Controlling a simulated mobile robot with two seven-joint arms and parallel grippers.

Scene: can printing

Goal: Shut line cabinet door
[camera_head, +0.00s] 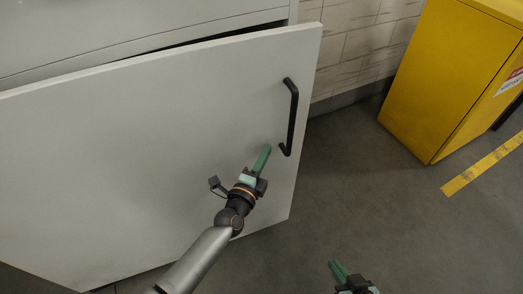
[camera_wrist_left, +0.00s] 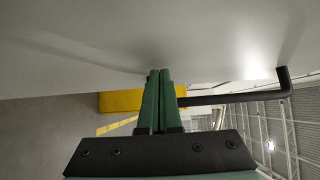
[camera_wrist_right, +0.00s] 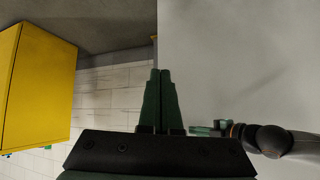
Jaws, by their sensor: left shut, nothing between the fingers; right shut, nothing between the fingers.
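The line cabinet door (camera_head: 150,150) is a large pale grey panel. It stands ajar, with a dark gap between its top edge and the cabinet body (camera_head: 120,22). Its black bar handle (camera_head: 292,115) is near the right edge and also shows in the left wrist view (camera_wrist_left: 235,98). My left gripper (camera_head: 267,148) is shut and empty in front of the door, just left of the handle's lower end. Its tips are at or very near the panel; contact is unclear. My right gripper (camera_head: 333,264) is shut and empty, low and right of the door. The door fills the right of the right wrist view (camera_wrist_right: 240,70).
A yellow cabinet (camera_head: 450,75) stands at the right on the dark floor. A yellow floor stripe (camera_head: 485,168) runs beside it. A tiled wall (camera_head: 355,45) is behind. The floor between the door and the yellow cabinet is clear.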

